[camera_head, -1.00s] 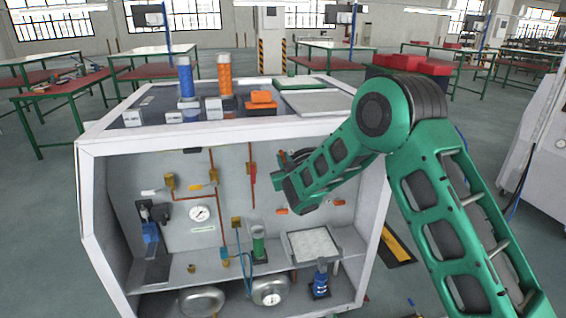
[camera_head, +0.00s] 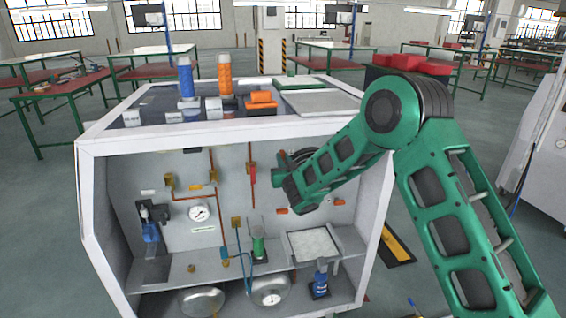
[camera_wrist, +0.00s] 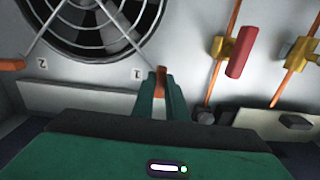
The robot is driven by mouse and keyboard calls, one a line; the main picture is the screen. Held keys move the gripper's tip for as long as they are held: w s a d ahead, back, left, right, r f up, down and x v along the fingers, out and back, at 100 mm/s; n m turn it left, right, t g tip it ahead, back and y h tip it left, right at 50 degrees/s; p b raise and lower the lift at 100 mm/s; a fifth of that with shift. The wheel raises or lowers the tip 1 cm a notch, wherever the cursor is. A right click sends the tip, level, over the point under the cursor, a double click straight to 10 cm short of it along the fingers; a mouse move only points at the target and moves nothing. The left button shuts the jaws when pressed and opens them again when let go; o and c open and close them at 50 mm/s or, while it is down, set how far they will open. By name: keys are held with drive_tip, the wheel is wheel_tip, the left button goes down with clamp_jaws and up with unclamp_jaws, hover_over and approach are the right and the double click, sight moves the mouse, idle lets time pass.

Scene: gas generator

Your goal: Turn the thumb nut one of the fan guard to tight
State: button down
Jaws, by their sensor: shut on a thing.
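In the wrist view, the green fingers of my gripper (camera_wrist: 160,90) are shut on an orange thumb nut (camera_wrist: 160,78), beside the mark "1" on the pale panel. The fan guard (camera_wrist: 95,18), wire rings and spokes over a dark fan, is at the top left, partly out of frame. Another orange thumb nut (camera_wrist: 10,64) sits at the left edge, near the mark "2". In the head view, my green arm reaches into the open cabinet and hides most of the fan and the held nut. Orange pieces (camera_head: 281,211) show below my wrist.
A red valve handle (camera_wrist: 240,52) on a brass valve and copper pipe stands close to the right of my fingers. Another brass valve (camera_wrist: 300,52) is farther right. The cabinet's white frame (camera_head: 215,137) surrounds the work area. A gauge (camera_head: 199,212) is on the back panel.

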drive_tip(key=c, duration=1.8)
unclamp_jaws()
drive_tip(key=shift+f, duration=0.2)
drive_tip(key=shift+o, duration=0.2)
drive_tip(key=shift+r, duration=0.1)
drive_tip(key=v, duration=1)
drive_tip(key=shift+s+d, duration=0.15)
drive_tip(key=shift+s, duration=0.1)
drive_tip(key=shift+r, duration=0.1)
